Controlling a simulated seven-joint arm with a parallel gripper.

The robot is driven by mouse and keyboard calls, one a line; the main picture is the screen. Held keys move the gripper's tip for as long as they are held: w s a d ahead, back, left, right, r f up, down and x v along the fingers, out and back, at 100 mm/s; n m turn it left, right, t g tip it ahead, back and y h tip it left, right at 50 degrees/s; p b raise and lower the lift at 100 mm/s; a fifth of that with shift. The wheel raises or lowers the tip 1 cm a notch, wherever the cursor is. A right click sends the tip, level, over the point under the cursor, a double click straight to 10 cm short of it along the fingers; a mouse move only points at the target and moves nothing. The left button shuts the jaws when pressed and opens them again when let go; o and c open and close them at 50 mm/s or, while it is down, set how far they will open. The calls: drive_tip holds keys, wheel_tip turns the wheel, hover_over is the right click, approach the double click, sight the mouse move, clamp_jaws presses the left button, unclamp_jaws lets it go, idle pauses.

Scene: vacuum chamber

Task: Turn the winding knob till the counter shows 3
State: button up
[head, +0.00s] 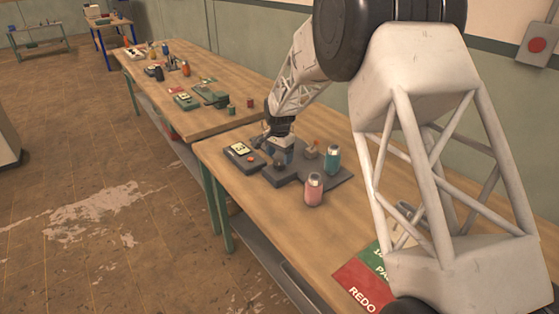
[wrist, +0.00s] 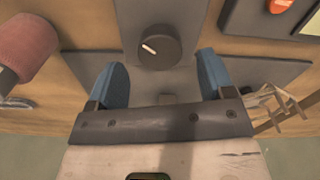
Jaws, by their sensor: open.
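The winding knob (wrist: 158,47) is round and dark with a pale pointer line, on a grey plate, and shows in the wrist view. My gripper (wrist: 160,63) is open, with one blue finger on each side of the knob's near side; I cannot tell whether they touch it. In the head view my gripper (head: 283,157) is low over the grey base (head: 315,180), and the knob is not clearly visible there. The counter box (head: 241,155) stands left of it with a pale display, whose digit is too small to read surely. Part of this box (wrist: 240,15) shows in the wrist view.
A small part with an orange tip (head: 312,149) is close by. A red and green mat (head: 365,282) lies nearer. Bare tabletop (head: 265,215) lies in front of the base.

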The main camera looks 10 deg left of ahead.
sight(281, 162)
drive_tip(key=shift+r, duration=2.5)
drive_tip(key=shift+s+d+r, duration=0.15)
drive_tip(key=shift+d+r, duration=0.1)
drive_tip(key=s+d+r+n+t, duration=0.1)
drive_tip(key=s+d+r, duration=0.7)
drive_tip(key=s+d, duration=0.25)
drive_tip(key=s+d+r+n, duration=0.2)
drive_tip(key=s+d+r, duration=0.7)
drive_tip(key=s, duration=0.2)
drive_tip(key=s+d+n, duration=0.1)
drive_tip(key=s+d, duration=0.3)
drive_tip(key=s, duration=0.6)
drive_tip(key=s+d+f+n+t, duration=0.1)
drive_tip(key=s+d, duration=0.3)
drive_tip(key=s, duration=0.7)
drive_tip(key=s+d+n, duration=0.1)
drive_tip(key=s+d, duration=0.2)
drive_tip(key=s, duration=0.7)
drive_tip(key=shift+s+d+f+t, duration=0.15)
drive_tip(key=shift+d+f+t, duration=0.15)
drive_tip(key=shift+d, duration=0.1)
